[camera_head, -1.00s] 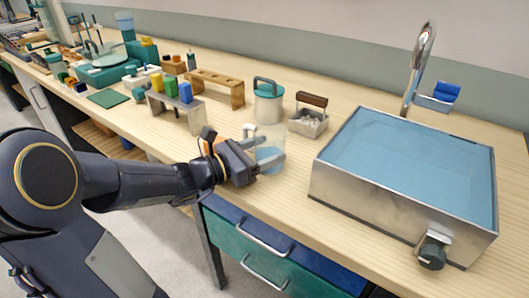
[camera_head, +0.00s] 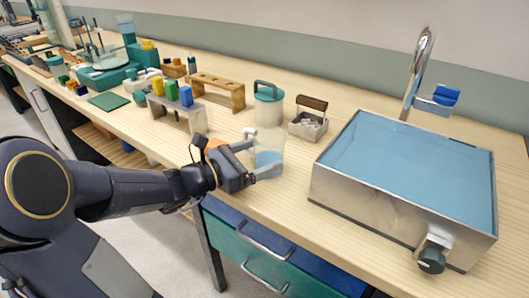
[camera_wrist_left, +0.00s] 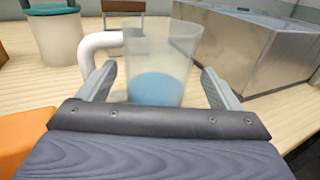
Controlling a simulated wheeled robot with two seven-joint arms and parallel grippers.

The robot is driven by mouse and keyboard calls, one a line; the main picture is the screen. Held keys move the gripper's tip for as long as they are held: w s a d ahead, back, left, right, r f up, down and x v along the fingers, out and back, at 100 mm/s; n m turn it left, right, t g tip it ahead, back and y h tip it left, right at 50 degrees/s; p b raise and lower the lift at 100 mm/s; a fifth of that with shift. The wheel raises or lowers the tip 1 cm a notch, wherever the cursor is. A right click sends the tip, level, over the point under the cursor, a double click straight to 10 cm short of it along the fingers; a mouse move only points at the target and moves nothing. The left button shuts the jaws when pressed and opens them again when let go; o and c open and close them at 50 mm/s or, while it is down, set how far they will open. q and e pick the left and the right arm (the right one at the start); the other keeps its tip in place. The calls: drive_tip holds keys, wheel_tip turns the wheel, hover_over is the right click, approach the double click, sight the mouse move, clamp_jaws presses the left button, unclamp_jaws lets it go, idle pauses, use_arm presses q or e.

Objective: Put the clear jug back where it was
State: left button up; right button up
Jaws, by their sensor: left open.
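The clear jug (camera_head: 268,156) stands upright on the wooden bench near its front edge, left of the sink. It holds some blue liquid and has a white handle. In the left wrist view the jug (camera_wrist_left: 160,60) stands between the spread fingers, with its handle (camera_wrist_left: 96,46) to the left. My left gripper (camera_head: 252,160) is open around the jug, with gaps between the fingers and its wall. In the left wrist view the left gripper (camera_wrist_left: 160,88) also shows open. My right gripper is not in view.
A metal sink basin (camera_head: 335,190) with blue water stands to the right. Behind the jug are a teal-lidded canister (camera_head: 269,105) and a metal caddy (camera_head: 308,125). A small metal stand with coloured blocks (camera_head: 178,112) is to the left. Bare bench lies around the jug.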

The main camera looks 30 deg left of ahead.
use_arm(q)
drive_tip(key=v, duration=1)
drive_tip(key=s+d+f+m+g+h, duration=0.1)
drive_tip(key=s+d+f+m+g, duration=0.2)
drive_tip(key=d+m, duration=0.4)
drive_tip(key=s+d+f+m+g+h, duration=0.1)
drive_tip(key=s+d+m+g+h, duration=0.1)
drive_tip(key=s+d+m+g, duration=0.35)
drive_tip(key=s+f+m+y, duration=0.1)
drive_tip(key=m+y, duration=0.1)
drive_tip(key=m, duration=0.3)
drive_tip(key=s+f+m+g+y, duration=0.1)
drive_tip(key=f+m+y, duration=0.1)
drive_tip(key=m, duration=0.4)
drive_tip(key=s+d+f+m+y, duration=0.1)
drive_tip(key=m+y, duration=0.2)
drive_tip(key=m, duration=0.2)
drive_tip(key=shift+f+m+g+p, duration=0.25)
drive_tip(key=shift+f+g+p, duration=0.05)
drive_tip(key=shift+g, duration=0.05)
drive_tip(key=shift+r, duration=0.1)
wheel_tip(320, 180, up, 17)
drive_tip(key=p, duration=1.7)
